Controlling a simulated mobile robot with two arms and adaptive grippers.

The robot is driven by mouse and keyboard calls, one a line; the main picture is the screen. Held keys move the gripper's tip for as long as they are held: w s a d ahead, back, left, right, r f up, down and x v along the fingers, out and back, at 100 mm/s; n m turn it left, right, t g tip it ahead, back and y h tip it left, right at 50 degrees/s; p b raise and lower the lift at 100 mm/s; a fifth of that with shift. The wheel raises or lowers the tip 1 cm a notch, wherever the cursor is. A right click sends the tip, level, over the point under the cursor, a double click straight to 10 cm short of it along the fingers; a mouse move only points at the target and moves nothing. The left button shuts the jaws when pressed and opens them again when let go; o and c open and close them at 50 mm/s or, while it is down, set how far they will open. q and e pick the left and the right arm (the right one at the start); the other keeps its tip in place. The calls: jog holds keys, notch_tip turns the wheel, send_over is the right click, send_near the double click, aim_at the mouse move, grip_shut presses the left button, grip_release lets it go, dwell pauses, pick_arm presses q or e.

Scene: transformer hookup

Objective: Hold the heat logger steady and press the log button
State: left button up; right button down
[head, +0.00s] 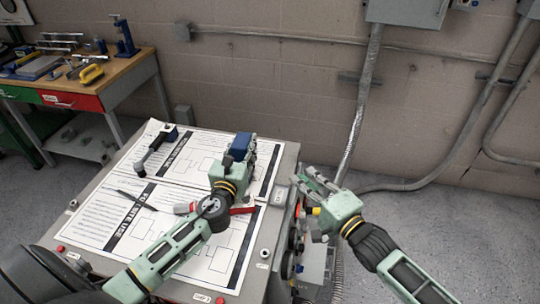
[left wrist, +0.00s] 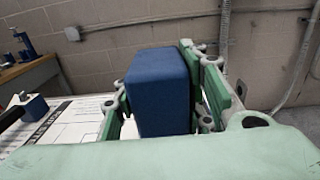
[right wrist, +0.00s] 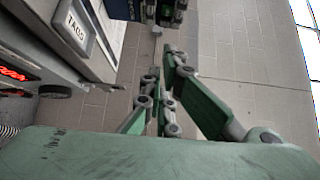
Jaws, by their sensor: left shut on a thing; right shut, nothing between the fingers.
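A blue box (head: 240,146), which looks like the heat logger, is between the fingers of my left gripper (head: 243,155) over the far right part of the printed sheets. In the left wrist view the blue box (left wrist: 160,92) sits upright between the green fingers, with a plain face toward the camera. No log button shows on that face. My right gripper (head: 308,182) is shut and empty, to the right of the box and beyond the table's right edge. Its closed fingers (right wrist: 158,75) show in the right wrist view.
The table (head: 286,165) carries printed sheets (head: 120,215), a pen (head: 137,199), a black-handled tool (head: 155,147) and a red-handled tool (head: 242,210). A unit with knobs (head: 295,240) is at the table's right side. A workbench (head: 125,70) stands at the back left. Floor at right is clear.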

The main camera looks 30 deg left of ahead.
dwell(0.3)
jog(key=s+a+x, duration=0.1)
jog(key=s+x, duration=0.1)
jog(key=x, duration=1.1)
jog(key=shift+s+a, duration=0.15)
jog(key=shift+s, duration=0.15)
jog(key=shift+a, duration=0.1)
